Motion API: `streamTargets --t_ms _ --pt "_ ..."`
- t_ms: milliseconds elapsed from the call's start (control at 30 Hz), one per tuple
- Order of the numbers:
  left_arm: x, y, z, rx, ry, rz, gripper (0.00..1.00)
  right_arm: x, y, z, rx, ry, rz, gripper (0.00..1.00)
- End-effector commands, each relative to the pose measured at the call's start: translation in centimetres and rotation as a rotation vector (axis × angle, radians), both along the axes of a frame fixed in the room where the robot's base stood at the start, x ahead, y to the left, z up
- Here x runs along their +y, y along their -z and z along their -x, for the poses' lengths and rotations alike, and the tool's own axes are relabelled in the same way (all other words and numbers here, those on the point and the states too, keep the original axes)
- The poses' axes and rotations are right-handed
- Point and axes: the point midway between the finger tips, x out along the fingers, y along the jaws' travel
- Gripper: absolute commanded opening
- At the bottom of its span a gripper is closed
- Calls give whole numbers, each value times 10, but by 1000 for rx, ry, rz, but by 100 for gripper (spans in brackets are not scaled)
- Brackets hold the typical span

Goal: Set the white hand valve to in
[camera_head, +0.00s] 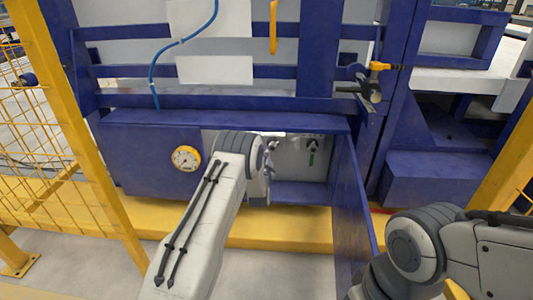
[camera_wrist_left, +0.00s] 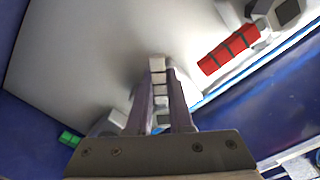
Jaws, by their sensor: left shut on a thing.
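The white hand valve (camera_wrist_left: 157,64) shows in the left wrist view as a small pale segmented handle in front of a grey panel. My left gripper (camera_wrist_left: 159,80) is shut on it, with one finger on each side. In the head view my left gripper (camera_head: 269,168) reaches into the open blue cabinet, and my wrist hides the valve there. I cannot tell which position the valve is in. My right arm shows at the lower right of the head view, but its gripper is not in view.
A red handle (camera_wrist_left: 228,50) and a green handle (camera_wrist_left: 70,138) flank the valve in the left wrist view. A round gauge (camera_head: 186,158) is on the cabinet front. The blue door (camera_head: 352,210) stands open on the right.

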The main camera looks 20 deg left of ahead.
Motion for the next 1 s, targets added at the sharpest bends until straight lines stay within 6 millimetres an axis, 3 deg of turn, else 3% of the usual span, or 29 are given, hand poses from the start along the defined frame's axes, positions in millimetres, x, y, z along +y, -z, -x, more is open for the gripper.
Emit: streamTargets --t_ms 567,600,667,1000 --pt "1 1 1 14 1 -37 0 0 -3 0 0 0 0 49" --pt "1 1 1 14 1 -37 26 0 -3 0 0 0 0 49" --pt "1 1 1 14 0 -38 49 0 -3 0 0 0 0 49" --pt "1 -1 2 12 0 -36 49 0 -5 0 0 0 0 49"
